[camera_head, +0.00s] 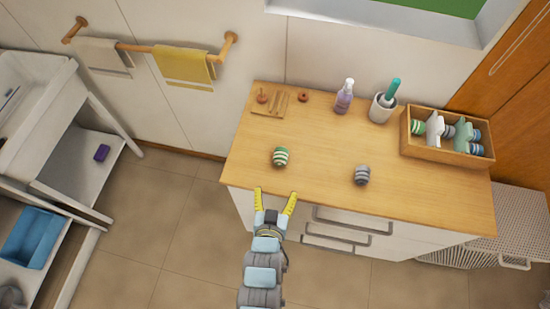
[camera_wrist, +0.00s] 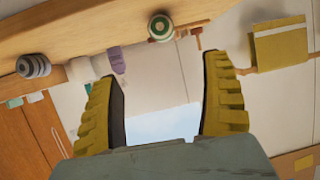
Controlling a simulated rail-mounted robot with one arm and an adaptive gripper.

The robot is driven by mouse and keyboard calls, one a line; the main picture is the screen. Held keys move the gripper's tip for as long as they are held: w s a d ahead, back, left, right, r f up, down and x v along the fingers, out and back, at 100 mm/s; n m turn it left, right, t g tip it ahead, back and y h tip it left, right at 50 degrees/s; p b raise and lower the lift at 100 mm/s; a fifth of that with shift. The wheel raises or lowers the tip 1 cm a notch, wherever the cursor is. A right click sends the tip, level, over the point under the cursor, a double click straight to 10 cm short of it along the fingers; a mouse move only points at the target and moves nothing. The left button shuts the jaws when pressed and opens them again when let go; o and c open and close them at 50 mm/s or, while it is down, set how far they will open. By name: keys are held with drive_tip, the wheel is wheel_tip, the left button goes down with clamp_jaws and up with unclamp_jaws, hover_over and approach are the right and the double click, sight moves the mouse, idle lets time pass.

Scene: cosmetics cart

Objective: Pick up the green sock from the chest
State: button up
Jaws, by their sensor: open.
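A green-and-white striped rolled sock (camera_head: 281,156) sits on the wooden top of the chest (camera_head: 325,165), left of its middle and near the front edge. It also shows in the wrist view as a round striped roll (camera_wrist: 160,27) at the top. A grey striped rolled sock (camera_head: 362,175) lies to its right on the same top. My gripper (camera_head: 275,194) is open and empty, with its yellow fingers at the chest's front edge, in front of and just below the green sock in the picture. It is apart from the sock.
A wooden box (camera_head: 447,148) with several rolled socks and other things stands at the chest's right end. A lotion bottle (camera_head: 344,97) and a white cup (camera_head: 381,108) stand at the back. A white cart (camera_head: 75,160) is at the left. The chest top around both loose socks is clear.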

sight(280, 163)
drive_tip(key=x, duration=1.2)
drive_tip(key=shift+f, duration=0.15)
drive_tip(key=shift+p+x, duration=0.4)
drive_tip(key=shift+x, duration=0.95)
drive_tip(key=shift+w+a+f, duration=0.1)
drive_tip(key=shift+w+f, duration=0.25)
drive_tip(key=shift+w, duration=0.2)
drive_tip(key=shift+w+f, duration=0.35)
drive_tip(key=shift+w, duration=0.2)
drive_tip(key=c, duration=1.1)
